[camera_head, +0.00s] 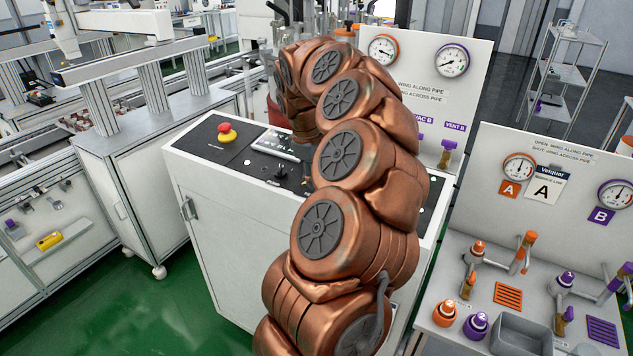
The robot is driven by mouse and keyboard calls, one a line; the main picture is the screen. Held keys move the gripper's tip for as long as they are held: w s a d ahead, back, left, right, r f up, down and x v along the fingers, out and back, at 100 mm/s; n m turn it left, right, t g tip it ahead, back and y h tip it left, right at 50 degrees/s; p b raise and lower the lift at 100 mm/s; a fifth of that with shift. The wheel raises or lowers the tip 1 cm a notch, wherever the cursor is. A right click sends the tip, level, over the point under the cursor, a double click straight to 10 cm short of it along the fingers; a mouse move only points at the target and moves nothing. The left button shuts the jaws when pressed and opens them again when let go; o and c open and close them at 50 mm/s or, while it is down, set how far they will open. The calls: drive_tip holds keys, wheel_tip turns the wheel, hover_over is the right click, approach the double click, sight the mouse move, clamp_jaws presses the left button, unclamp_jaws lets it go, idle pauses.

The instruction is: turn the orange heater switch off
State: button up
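I cannot pick out the orange heater switch for certain. On the right bench (459,226) an orange round knob (445,313) stands beside a purple one (476,325), but I cannot read whether either is a heater switch. My copper arm rises through the middle of the view and bends over the white cabinet with the black control panel. It covers part of that panel. My gripper is not visible; the arm's far end is hidden behind its own links.
The control panel (213,157) carries a red emergency button (227,132). Orange and purple valves with gauges (519,167) stand on the right bench, near a grey tray (521,334). A conveyor bench (150,120) is at left. Green floor (130,310) is clear at lower left.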

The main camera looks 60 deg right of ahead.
sight(308, 193)
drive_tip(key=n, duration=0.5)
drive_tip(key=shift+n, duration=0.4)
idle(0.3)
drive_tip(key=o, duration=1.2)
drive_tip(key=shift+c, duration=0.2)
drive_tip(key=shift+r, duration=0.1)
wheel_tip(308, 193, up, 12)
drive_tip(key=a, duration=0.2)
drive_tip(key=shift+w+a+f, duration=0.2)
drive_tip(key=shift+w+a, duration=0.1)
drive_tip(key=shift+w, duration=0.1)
